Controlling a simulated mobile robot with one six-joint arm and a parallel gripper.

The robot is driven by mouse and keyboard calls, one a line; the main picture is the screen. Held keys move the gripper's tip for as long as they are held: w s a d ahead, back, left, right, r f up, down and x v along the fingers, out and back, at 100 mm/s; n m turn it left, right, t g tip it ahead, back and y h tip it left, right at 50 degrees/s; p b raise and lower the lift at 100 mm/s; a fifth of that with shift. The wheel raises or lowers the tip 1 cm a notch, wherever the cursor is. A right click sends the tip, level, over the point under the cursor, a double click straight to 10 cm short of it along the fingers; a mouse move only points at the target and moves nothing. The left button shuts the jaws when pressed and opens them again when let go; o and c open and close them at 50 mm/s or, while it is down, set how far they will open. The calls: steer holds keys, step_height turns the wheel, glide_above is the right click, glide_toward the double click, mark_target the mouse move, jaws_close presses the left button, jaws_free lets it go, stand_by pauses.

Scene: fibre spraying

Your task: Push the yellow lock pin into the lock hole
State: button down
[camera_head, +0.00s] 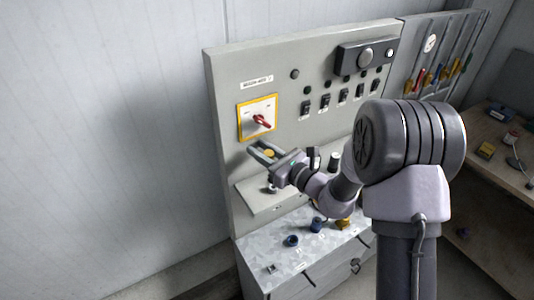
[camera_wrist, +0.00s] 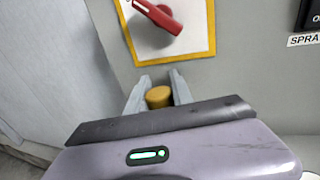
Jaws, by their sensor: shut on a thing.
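My gripper (camera_head: 266,152) is in front of the grey panel, just below the yellow-framed switch plate (camera_head: 243,124). It is shut on the yellow lock pin (camera_head: 269,154), whose rounded yellow end (camera_wrist: 158,96) shows between the two fingers in the wrist view. The red rotary handle (camera_head: 262,121) sits on the white plate and is tilted; it also shows above the fingers in the wrist view (camera_wrist: 157,16). The pin is below the plate's lower edge and apart from the handle. I cannot make out the lock hole.
Black switches and knobs (camera_head: 326,101) line the panel to the right. A ledge below holds a blue ring (camera_head: 291,241), a blue part (camera_head: 318,224) and a yellow part (camera_head: 343,223). A tool board (camera_head: 440,60) and a wooden bench (camera_head: 505,150) stand at right.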

steer(key=shift+s+d+r, duration=0.25)
steer(key=shift+s+d, duration=0.15)
steer(key=shift+d, duration=0.1)
steer(key=shift+s+d+r, duration=0.2)
steer(key=shift+s+d, duration=0.2)
steer(key=shift+d, duration=0.05)
steer(key=shift+w+a+f, duration=0.25)
steer(key=shift+a+f, duration=0.05)
steer(key=shift+f, duration=0.05)
step_height(320, 180, down, 5)
steer(key=b, duration=0.5)
steer(key=shift+s+d+f+b, duration=0.1)
steer(key=shift+d+f+b, duration=0.1)
steer(key=shift+b, duration=0.1)
steer(key=shift+a+b, duration=0.1)
steer(key=shift+b, duration=0.25)
steer(key=shift+f+b, duration=1.65)
steer(key=shift+f, duration=0.05)
steer(key=c, duration=1)
jaws_free()
steer(key=shift+c, duration=0.2)
